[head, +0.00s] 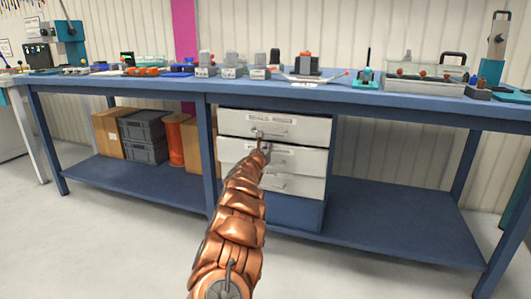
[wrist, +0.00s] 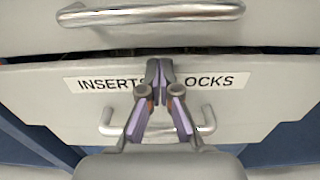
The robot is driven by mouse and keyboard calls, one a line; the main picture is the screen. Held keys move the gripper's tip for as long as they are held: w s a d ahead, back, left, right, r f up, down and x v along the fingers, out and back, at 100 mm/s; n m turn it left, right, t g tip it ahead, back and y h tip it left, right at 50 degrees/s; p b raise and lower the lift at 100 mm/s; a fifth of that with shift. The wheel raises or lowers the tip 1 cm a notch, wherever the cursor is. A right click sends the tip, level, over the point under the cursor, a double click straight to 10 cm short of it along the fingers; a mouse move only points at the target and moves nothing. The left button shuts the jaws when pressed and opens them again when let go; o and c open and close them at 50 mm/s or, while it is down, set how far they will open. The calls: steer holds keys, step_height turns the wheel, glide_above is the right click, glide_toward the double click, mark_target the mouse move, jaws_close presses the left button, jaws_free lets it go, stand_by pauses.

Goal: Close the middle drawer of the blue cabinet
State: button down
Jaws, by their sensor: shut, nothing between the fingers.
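The blue cabinet (head: 296,212) stands under the workbench, with pale grey drawer fronts. The middle drawer (head: 311,161) is behind my gripper (head: 265,146). In the wrist view, the middle drawer front (wrist: 262,98) has a label reading "INSERTS", a hidden part, then "OCKS". Its bar handle (wrist: 207,122) is partly hidden by my gripper. My gripper (wrist: 160,64) is shut and empty, its tips at the label near the drawer's top edge; contact is unclear. A narrow dark gap shows above this front, but how far the drawer stands out is hard to tell.
The top drawer (head: 312,128) and its handle (wrist: 200,11) are just above my gripper. The bottom drawer (head: 306,187) is below. The blue workbench (head: 415,108) overhangs the cabinet. Boxes and grey crates (head: 146,126) sit on the lower shelf at left; the right shelf is clear.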

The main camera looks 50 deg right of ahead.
steer(key=shift+s+d, duration=0.2)
steer(key=shift+s, duration=0.05)
steer(key=shift+a, duration=0.1)
